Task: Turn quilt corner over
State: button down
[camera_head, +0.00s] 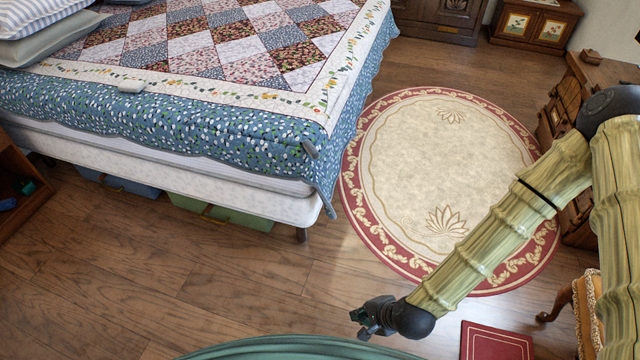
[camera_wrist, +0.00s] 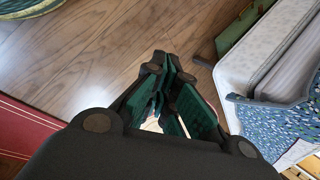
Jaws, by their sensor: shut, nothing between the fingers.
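The patchwork quilt (camera_head: 235,135) covers the bed. It has a blue floral border and a cream inner band. Its near right corner (camera_head: 325,188) hangs down past the mattress edge, and a small grey tab sits on the border above it. The blue floral cloth also shows at the right of the wrist view (camera_wrist: 285,128). My gripper (camera_head: 362,318) is over the floor, below and right of that corner and apart from it. In the wrist view its green-padded fingers (camera_wrist: 170,95) are shut and empty.
An oval rug (camera_head: 450,165) lies right of the bed. Storage boxes (camera_head: 240,218) are under the bed, near a bed leg (camera_head: 301,235). A red book-like thing (camera_head: 495,342) and an ornate chair (camera_head: 588,310) are at lower right. Bare wooden floor lies in front.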

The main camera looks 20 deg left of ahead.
jog(key=w+a+r+m+t+y+b, duration=0.3)
jog(key=w+a+m+b, duration=0.5)
jog(key=w+a, duration=0.5)
jog(key=w+a+r+m+t+y+b, duration=0.1)
jog(key=w+r+m+t+b, duration=0.15)
jog(key=w+r+m, duration=0.35)
jog(key=w+a+r+m+t+y+b, duration=0.1)
jog(key=w+r+m+t+b, duration=0.2)
jog(key=w, duration=0.5)
jog(key=w+a+r+g+b, duration=0.1)
jog(key=w+a+r, duration=0.1)
jog(key=w+a, duration=0.4)
jog(key=shift+w+a, duration=0.2)
jog(key=shift+w, duration=0.2)
